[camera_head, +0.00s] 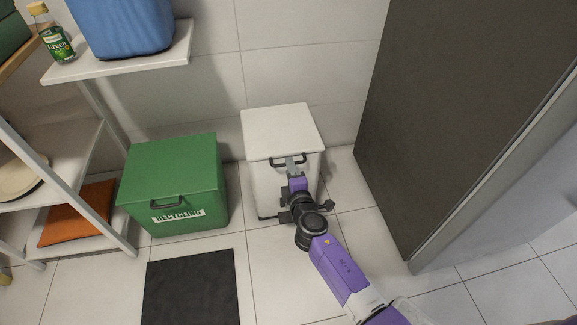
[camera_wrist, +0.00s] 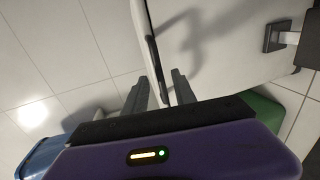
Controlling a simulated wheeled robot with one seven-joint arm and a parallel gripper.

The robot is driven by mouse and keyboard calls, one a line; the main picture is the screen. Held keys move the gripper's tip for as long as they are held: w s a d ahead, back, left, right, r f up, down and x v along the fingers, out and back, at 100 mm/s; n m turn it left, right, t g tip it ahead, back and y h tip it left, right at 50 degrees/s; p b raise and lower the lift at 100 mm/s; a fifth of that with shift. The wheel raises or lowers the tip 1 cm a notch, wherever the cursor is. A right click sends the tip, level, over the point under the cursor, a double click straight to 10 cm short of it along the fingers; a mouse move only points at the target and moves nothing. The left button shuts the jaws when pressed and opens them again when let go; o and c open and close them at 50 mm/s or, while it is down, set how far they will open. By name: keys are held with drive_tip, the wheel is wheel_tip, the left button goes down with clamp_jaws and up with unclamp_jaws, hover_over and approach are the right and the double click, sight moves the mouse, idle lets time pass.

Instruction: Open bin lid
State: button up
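The white bin (camera_head: 283,185) stands on the floor against the tiled wall, with its white lid (camera_head: 281,127) down. A dark handle (camera_head: 302,156) is on the lid's front edge. My gripper (camera_head: 291,164) is at the front of the bin, close under the handle. In the wrist view, my gripper (camera_wrist: 158,82) has its two fingers apart, and the dark handle (camera_wrist: 151,55) and the lid edge lie between and just beyond them. I cannot tell whether a finger touches the handle. The bin also shows in the wrist view (camera_wrist: 235,30).
A green recycling bin (camera_head: 175,180) stands close on the left. A dark mat (camera_head: 190,290) lies in front of it. A white shelf unit (camera_head: 75,155) is at far left. A large dark panel (camera_head: 460,110) stands at the right. The floor tiles at front right are clear.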

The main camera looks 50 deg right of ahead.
drive_tip(key=shift+b+x, duration=0.3)
drive_tip(key=shift+x, duration=1.35)
clamp_jaws()
